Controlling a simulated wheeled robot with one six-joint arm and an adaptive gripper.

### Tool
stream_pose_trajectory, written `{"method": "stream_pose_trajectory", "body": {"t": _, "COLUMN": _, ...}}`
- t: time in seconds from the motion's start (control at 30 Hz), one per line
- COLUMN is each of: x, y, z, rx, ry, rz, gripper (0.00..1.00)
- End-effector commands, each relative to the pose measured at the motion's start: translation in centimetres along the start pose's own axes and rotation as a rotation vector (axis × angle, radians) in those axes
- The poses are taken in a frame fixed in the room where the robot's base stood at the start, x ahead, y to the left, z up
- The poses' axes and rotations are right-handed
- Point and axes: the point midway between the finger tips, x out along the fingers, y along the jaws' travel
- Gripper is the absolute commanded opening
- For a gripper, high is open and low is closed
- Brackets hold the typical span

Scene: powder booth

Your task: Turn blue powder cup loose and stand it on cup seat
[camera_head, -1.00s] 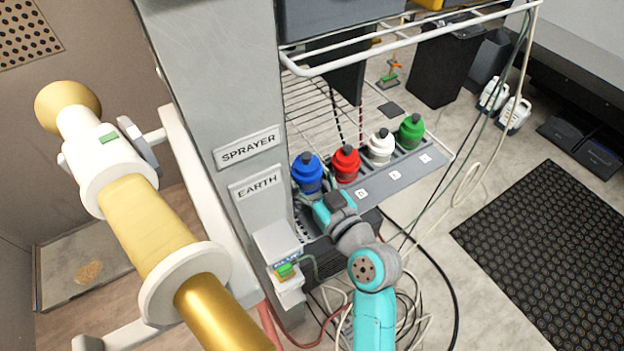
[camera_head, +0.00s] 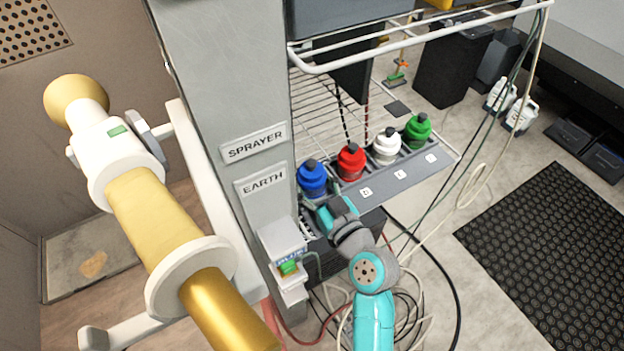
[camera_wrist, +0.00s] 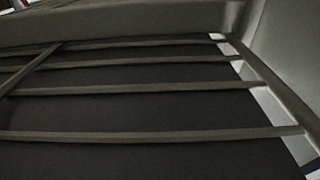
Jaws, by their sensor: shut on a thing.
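The blue powder cup (camera_head: 312,180), with a dark cap, is upright at the left end of a row of cups, beside the grey column. My gripper (camera_head: 316,207) is at its near lower side and shut on it, with the fingers largely hidden by the cup and my wrist. Whether the cup rests on the shelf or hangs just above it I cannot tell. The wrist view shows no cup, only dark bars of the rack close up. I cannot make out the cup seat for certain.
Red (camera_head: 351,163), white (camera_head: 386,147) and green (camera_head: 417,131) cups stand close to the right on the labelled grey shelf (camera_head: 415,177). A column (camera_head: 222,90) with SPRAYER and EARTH signs borders the left. A white rack rail (camera_head: 400,42) crosses above. Cables lie on the floor.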

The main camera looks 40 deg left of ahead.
Motion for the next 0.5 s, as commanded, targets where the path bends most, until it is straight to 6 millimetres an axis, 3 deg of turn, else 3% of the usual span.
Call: {"method": "stream_pose_trajectory", "body": {"t": 0.5, "x": 0.00, "y": 0.00, "z": 0.30, "rx": 0.000, "ry": 0.000, "rz": 0.000, "gripper": 0.00}}
